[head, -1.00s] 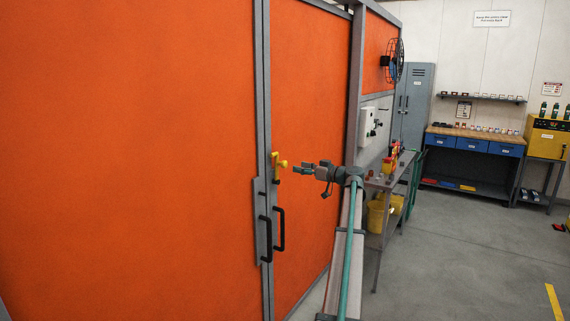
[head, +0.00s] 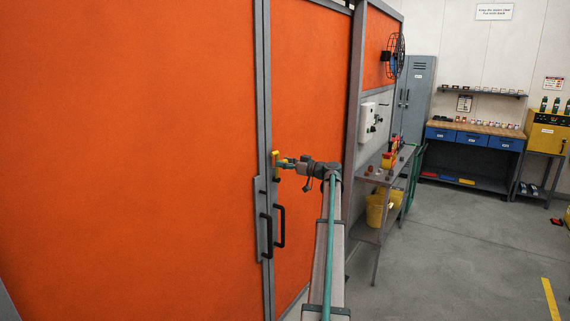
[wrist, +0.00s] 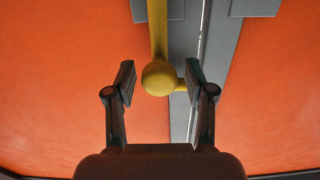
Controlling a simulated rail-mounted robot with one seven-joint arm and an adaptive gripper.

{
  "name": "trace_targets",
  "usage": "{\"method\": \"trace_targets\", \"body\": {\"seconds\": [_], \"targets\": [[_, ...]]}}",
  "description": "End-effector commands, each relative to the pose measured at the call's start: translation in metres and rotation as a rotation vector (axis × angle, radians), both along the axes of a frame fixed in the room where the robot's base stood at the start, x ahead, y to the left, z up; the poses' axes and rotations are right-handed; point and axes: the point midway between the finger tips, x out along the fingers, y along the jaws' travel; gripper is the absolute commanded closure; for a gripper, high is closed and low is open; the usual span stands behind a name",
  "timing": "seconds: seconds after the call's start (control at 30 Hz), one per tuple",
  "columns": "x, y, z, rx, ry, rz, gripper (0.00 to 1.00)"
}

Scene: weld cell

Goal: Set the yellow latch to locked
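The yellow latch (head: 277,164) is on the grey frame between two orange panels, above the black door handles. In the wrist view its round yellow knob (wrist: 159,78) faces me, with a yellow bar running from it toward the top of the picture and a short yellow piece to its right. My gripper (wrist: 157,84) is open, with one finger on each side of the knob and gaps on both sides. In the head view my gripper (head: 287,163) reaches the latch from the right. Whether a finger touches the latch cannot be told.
Two black handles (head: 266,238) sit below the latch on the orange doors (head: 170,150). A metal table (head: 372,180) with small items stands to the right, with a yellow bucket (head: 376,212) on its lower shelf.

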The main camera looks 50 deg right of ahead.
Motion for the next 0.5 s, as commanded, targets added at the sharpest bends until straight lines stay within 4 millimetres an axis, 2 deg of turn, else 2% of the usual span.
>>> {"method": "trace_targets", "body": {"seconds": [0.03,0.27,0.5], "targets": [[-0.0001,0.0000,0.0001,0.000,0.000,0.000,0.59],[-0.0002,0.0000,0.0002,0.000,0.000,0.000,0.98],[-0.0003,0.0000,0.0002,0.000,0.000,0.000,1.00]]}}
